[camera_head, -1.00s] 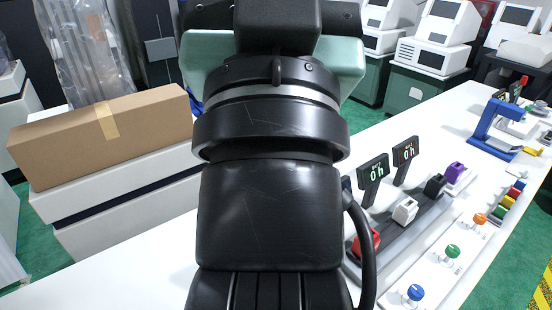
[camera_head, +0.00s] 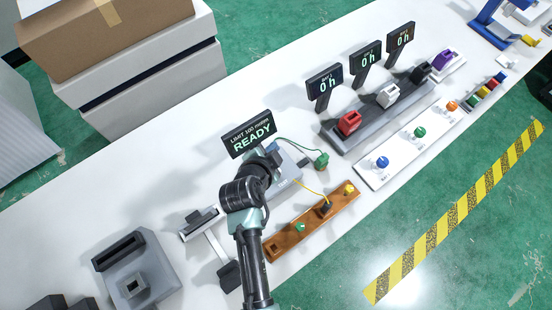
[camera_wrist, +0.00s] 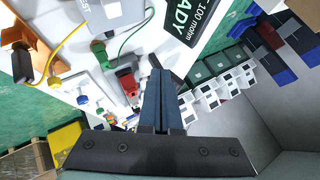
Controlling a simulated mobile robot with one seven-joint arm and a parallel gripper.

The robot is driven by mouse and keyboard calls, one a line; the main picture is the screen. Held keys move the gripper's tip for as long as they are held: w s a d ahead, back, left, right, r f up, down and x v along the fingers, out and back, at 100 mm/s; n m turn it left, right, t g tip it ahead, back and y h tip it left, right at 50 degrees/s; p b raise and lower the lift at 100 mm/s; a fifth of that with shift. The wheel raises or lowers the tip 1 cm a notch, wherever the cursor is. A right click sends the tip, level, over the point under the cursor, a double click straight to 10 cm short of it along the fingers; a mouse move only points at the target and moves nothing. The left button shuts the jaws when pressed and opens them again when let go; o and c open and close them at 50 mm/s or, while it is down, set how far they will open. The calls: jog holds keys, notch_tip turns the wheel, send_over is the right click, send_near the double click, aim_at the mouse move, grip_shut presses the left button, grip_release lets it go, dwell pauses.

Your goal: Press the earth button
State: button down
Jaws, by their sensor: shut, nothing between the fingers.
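No label reading "earth" is legible. A dark sign (camera_head: 251,134) reading "LIMIT 100 mohm READY" stands on the white table beside a grey tester box (camera_head: 287,174); the sign (camera_wrist: 196,22) and box (camera_wrist: 106,14) also show in the wrist view. Partly readable lettering, ending "EST", marks the box; any button on it is hidden or cannot be made out. My gripper (camera_wrist: 157,66) is shut and empty, its dark fingers pointing past the sign and box. In the head view my wrist covers part of the box and hides the fingertips.
A brown wooden board (camera_head: 312,223) with a yellow lead and green and yellow knobs lies in front. A green plug (camera_head: 321,160) lies right of the box. A white strip (camera_head: 402,150) carries blue, green and orange knobs. A grey device (camera_head: 135,270) stands front left.

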jog(key=shift+s+f, duration=0.5)
jog(key=shift+f, duration=0.1)
notch_tip(320, 180, down, 9)
jog(key=b, duration=0.7)
jog(key=shift+r, duration=0.2)
jog(key=shift+d, duration=0.1)
dwell(1.4)
jog(key=shift+f+b, duration=0.4)
jog(key=shift+b, duration=0.25)
jog(key=shift+f+b, duration=0.65)
dwell(0.4)
jog(key=shift+r, duration=0.1)
jog(key=shift+r+p, duration=0.8)
jog(key=shift+r, duration=0.15)
